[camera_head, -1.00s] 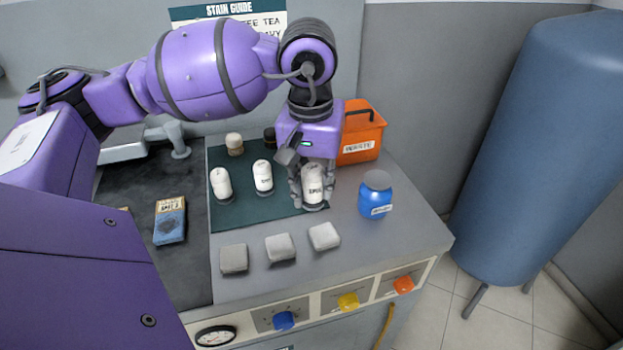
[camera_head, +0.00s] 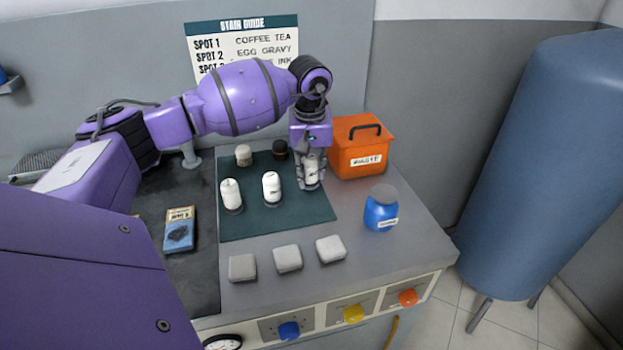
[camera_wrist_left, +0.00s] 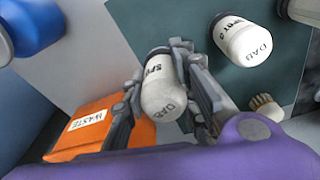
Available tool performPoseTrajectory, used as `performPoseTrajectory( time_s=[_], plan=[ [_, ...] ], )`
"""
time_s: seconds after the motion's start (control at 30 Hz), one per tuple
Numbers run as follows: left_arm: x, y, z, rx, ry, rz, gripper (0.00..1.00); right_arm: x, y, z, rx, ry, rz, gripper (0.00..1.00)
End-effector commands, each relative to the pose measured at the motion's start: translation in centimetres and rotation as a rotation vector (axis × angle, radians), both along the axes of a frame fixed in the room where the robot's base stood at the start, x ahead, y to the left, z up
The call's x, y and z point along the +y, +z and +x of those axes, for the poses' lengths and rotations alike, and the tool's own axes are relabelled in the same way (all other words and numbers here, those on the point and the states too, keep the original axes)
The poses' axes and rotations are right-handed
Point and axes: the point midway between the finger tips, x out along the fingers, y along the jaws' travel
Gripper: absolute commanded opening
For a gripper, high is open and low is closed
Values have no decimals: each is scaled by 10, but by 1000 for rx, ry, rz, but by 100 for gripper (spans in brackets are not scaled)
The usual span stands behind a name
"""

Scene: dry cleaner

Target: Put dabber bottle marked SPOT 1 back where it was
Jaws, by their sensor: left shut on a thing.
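My left gripper (camera_head: 311,180) is shut on a white dabber bottle (camera_head: 313,168) over the right part of the dark green mat (camera_head: 280,221). In the left wrist view the held bottle (camera_wrist_left: 162,95) shows the start of a "SPOT" label; its number is hidden. I cannot tell whether its base touches the mat. Two similar white bottles stand on the mat to the left, one at the middle (camera_head: 272,187) and one at the left (camera_head: 231,195). My right gripper is not in view.
An orange waste box (camera_head: 361,152) stands close right of the gripper. A blue jar (camera_head: 381,210) is at front right. A pale-topped brush (camera_head: 243,155) and a dark item (camera_head: 280,148) are at the mat's back. Grey blocks (camera_head: 288,258) line the front. The mat's front right is bare.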

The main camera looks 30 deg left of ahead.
Motion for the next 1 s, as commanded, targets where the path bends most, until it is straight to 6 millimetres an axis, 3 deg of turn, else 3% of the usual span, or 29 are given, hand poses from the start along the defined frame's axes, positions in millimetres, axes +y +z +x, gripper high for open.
performPoseTrajectory(
  time_s=[0.17, 0.37, 0.77, 0.8, 0.9, 1.0],
  plan=[
    [2, -10, 8, 0, 0, -1, 0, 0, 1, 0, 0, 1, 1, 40],
    [3, -36, 7, 0, 0, 0, 0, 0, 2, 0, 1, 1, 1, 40],
    [3, -44, 7, 1, -1, 1, 0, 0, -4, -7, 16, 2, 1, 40],
    [3, -44, 6, 1, -1, 1, 30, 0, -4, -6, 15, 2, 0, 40],
    [3, -43, 7, -1, -1, 1, 43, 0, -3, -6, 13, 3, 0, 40],
    [3, -42, 7, -1, -1, 1, 46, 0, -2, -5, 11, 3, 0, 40]
  ],
)
